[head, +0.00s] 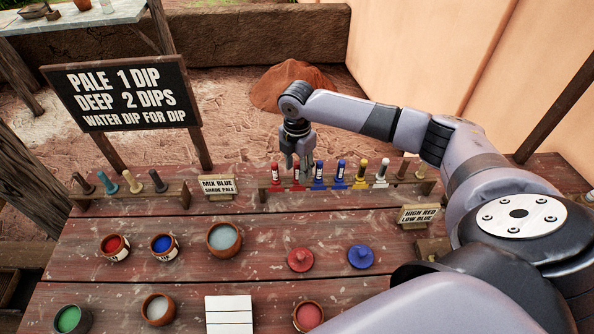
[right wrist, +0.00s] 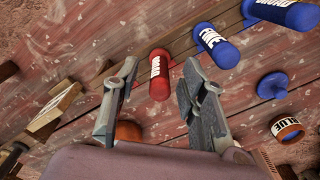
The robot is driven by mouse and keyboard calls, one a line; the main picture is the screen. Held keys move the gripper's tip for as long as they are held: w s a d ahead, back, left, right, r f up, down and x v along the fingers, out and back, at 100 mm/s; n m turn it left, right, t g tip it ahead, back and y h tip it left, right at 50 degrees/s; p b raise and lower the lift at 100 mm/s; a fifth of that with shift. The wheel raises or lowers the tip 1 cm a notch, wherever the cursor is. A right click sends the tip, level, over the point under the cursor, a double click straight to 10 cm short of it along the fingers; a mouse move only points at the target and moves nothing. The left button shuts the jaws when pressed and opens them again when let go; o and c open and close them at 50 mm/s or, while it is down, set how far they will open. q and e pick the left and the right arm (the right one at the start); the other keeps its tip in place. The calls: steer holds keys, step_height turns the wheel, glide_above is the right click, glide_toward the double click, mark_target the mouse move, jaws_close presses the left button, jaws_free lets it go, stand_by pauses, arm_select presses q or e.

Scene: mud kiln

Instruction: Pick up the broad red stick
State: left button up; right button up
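Two red sticks stand side by side in the rack on the table in the head view: a left one (head: 275,176) and a right one (head: 297,175). My right gripper (head: 304,168) is over the rack at the right red stick. In the right wrist view, my right gripper (right wrist: 157,85) is open, its two fingers apart. A red stick (right wrist: 160,77) with a white label shows between and beyond the fingertips. Its label is too small to read surely, but it looks like "BROAD". I cannot tell whether the fingers touch it. My left gripper is out of view.
Blue sticks stand right beside the red ones; the nearer blue stick (right wrist: 216,46) is labelled FINE. A yellow stick (head: 361,174) and a white stick (head: 381,174) follow. A red lid (head: 300,259) and blue lid (head: 360,257) lie in front. Pots stand at front left.

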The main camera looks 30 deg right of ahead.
steer(key=shift+f, duration=0.15)
steer(key=shift+c, duration=0.7)
jaws_close()
step_height(320, 180, up, 20)
steer(key=b, duration=0.3)
stand_by(0.4)
